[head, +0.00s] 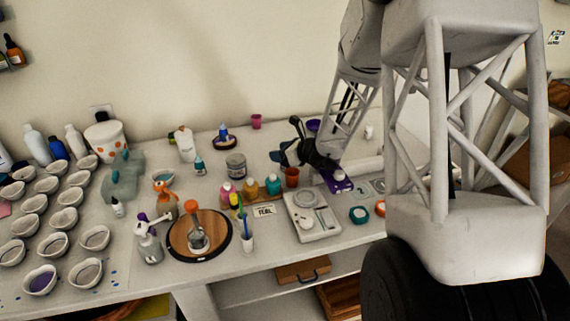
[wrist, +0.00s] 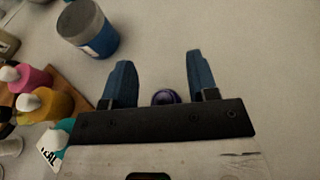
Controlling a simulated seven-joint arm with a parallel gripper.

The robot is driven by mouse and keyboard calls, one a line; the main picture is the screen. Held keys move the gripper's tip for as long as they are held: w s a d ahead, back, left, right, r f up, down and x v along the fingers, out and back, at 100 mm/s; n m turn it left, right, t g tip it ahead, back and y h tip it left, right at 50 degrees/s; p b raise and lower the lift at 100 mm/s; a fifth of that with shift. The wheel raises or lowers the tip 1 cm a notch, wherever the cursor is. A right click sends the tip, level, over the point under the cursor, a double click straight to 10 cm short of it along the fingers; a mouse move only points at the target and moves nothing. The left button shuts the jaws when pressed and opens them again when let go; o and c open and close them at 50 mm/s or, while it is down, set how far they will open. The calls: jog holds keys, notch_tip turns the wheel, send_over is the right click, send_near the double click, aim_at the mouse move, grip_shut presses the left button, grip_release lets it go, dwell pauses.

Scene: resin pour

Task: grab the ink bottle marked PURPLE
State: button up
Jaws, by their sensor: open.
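A purple bottle (head: 338,184) with a pale cap stands right of the ink rack in the head view, just below my gripper's wrist. No marking on it is legible. My gripper (head: 287,146) is open above the table, its dark blue fingers pointing left, over the area behind the rack. In the wrist view my gripper (wrist: 157,82) has its fingers spread with nothing clamped. A round dark purple thing (wrist: 165,97) shows between the finger bases, partly hidden by the gripper's bar. I cannot tell whether it is the purple bottle.
Pink (head: 226,192), yellow (head: 250,188) and teal (head: 273,185) bottles stand on a wooden rack. A TEAL card (head: 264,211) lies in front. A grey jar (head: 236,165) stands behind, an orange-brown cup (head: 291,177) beside the rack, a scale (head: 312,222) in front.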

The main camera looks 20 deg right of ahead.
grip_shut()
jog(key=shift+r, duration=0.1)
notch_tip(320, 180, up, 10)
dwell(1.0)
dwell(0.4)
